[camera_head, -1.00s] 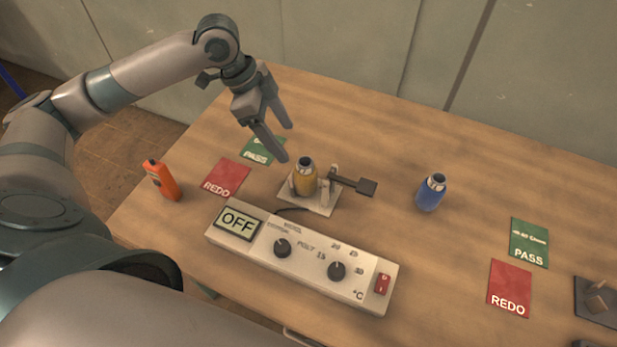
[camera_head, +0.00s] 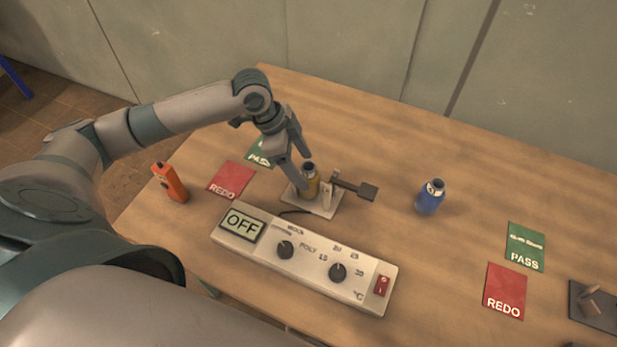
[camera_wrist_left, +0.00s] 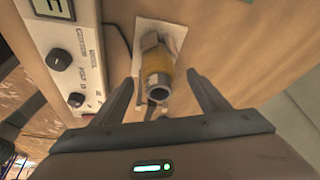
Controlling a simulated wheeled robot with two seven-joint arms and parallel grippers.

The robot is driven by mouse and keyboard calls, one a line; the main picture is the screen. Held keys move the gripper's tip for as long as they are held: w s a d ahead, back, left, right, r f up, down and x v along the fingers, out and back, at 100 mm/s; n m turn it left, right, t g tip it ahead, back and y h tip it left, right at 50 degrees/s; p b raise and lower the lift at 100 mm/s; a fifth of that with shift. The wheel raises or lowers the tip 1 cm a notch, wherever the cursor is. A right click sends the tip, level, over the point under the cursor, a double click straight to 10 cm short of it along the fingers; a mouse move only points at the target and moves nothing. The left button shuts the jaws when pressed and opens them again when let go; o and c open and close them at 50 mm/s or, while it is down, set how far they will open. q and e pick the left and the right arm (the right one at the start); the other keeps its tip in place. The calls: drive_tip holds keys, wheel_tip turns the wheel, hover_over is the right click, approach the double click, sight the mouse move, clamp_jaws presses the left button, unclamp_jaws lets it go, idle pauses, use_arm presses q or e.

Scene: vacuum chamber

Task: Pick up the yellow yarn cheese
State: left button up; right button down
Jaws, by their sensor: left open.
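The yellow yarn cheese (camera_head: 310,184) stands upright on a small white plate fixture (camera_head: 319,208) left of the table's middle. In the left wrist view the yellow yarn cheese (camera_wrist_left: 157,72) sits ahead of the fingers, with the hollow end of its core facing the camera. My left gripper (camera_head: 299,167) is open at the cheese's upper left, one finger partly in front of it. In the left wrist view the gripper's two fingers (camera_wrist_left: 163,92) lie on either side of the cheese, apart from its yellow body as far as I can see. My right gripper does not show.
A control box (camera_head: 302,258) reading OFF lies in front of the fixture. A dark paddle lever (camera_head: 360,188) sticks out right of it. A blue yarn cheese (camera_head: 430,197) stands further right. PASS and REDO cards lie on both sides.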

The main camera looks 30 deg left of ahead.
sight(313, 184)
use_arm(q)
drive_tip(key=shift+x, duration=1.4)
drive_tip(key=shift+p, duration=0.35)
drive_tip(key=shift+d+f+p, duration=0.3)
drive_tip(key=shift+f+p, duration=0.2)
drive_tip(key=shift+f, duration=0.05)
drive_tip(key=p+x, duration=0.1)
drive_tip(key=x, duration=0.2)
drive_tip(key=shift+f, duration=0.5)
